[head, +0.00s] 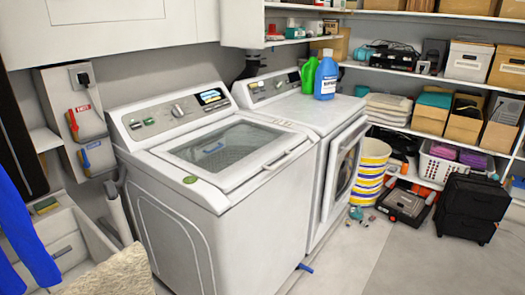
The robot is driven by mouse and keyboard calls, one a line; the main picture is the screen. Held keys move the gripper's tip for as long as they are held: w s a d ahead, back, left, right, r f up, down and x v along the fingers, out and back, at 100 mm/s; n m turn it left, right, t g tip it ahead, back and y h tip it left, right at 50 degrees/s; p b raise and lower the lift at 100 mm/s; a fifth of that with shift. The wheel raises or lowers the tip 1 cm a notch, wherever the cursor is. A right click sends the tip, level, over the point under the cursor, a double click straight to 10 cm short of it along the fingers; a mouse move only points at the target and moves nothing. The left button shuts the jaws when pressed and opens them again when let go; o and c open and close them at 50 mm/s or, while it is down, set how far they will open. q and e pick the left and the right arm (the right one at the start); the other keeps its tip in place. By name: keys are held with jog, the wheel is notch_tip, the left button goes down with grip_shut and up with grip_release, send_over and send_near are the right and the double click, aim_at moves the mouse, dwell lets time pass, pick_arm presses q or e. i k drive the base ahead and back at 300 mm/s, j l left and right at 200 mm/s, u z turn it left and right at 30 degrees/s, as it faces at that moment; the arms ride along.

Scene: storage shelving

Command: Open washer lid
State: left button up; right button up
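The white top-load washer (205,235) stands left of centre, its control panel and lit display (212,97) along the back edge. Its lid (225,146) has a large dark glass window in a white frame and lies shut, flush with the top. A pale handle strip (290,152) runs along the lid's right-hand edge. A small blue mark or object shows at the glass; I cannot tell if it is on or under it. Neither of my grippers is in view.
A white front-load dryer (340,165) stands right beside the washer, with green (309,76) and blue (327,75) bottles on top. A sink basin (65,240) is at the left. A striped bucket (373,165) and black case (472,208) stand right. The floor in front is mostly clear.

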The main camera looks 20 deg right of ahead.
aim_at(231, 178)
jog(key=i+l+u, duration=0.2)
jog(key=l+u, duration=0.25)
jog(key=l, duration=0.55)
jog(key=l+u, duration=0.5)
jog(key=l, duration=0.55)
jog(key=l+u, duration=0.2)
jog(key=l, duration=0.45)
jog(key=k+l+u, duration=0.15)
jog(key=l, duration=0.5)
jog(key=l+u, duration=0.2)
jog(key=l, duration=0.45)
jog(key=i+j, duration=0.1)
jog(key=j, duration=0.2)
jog(key=i+j, duration=0.15)
jog(key=j, duration=0.1)
